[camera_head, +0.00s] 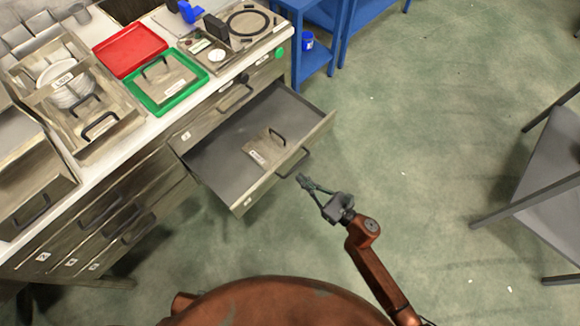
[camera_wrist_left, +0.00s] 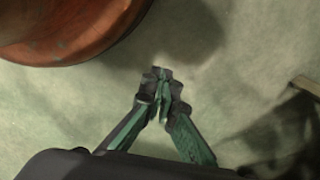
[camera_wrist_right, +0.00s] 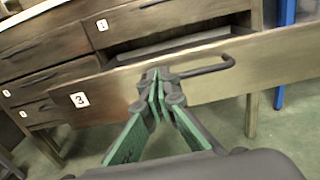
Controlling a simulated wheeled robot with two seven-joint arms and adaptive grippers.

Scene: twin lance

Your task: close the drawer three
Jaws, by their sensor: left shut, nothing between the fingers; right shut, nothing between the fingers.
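Drawer three (camera_head: 215,165) is pulled out from the counter in the head view. Its front panel, with a label "3" (camera_wrist_right: 79,99) and a dark bar handle (camera_wrist_right: 200,72), fills the middle of the right wrist view. My right gripper (camera_head: 302,180) is shut and empty, just outside the front panel near the handle. In the right wrist view its fingertips (camera_wrist_right: 158,80) overlap the panel left of the handle; I cannot tell whether they touch it. My left gripper (camera_wrist_left: 162,80) is shut and empty above the green floor, away from the drawer, and out of the head view.
A metal lid with a handle (camera_head: 263,150) lies inside the drawer. The counter (camera_head: 140,135) above carries a red tray (camera_head: 129,49), a green tray (camera_head: 165,84) and a steel container (camera_head: 75,95). A blue shelf (camera_head: 315,70) stands behind.

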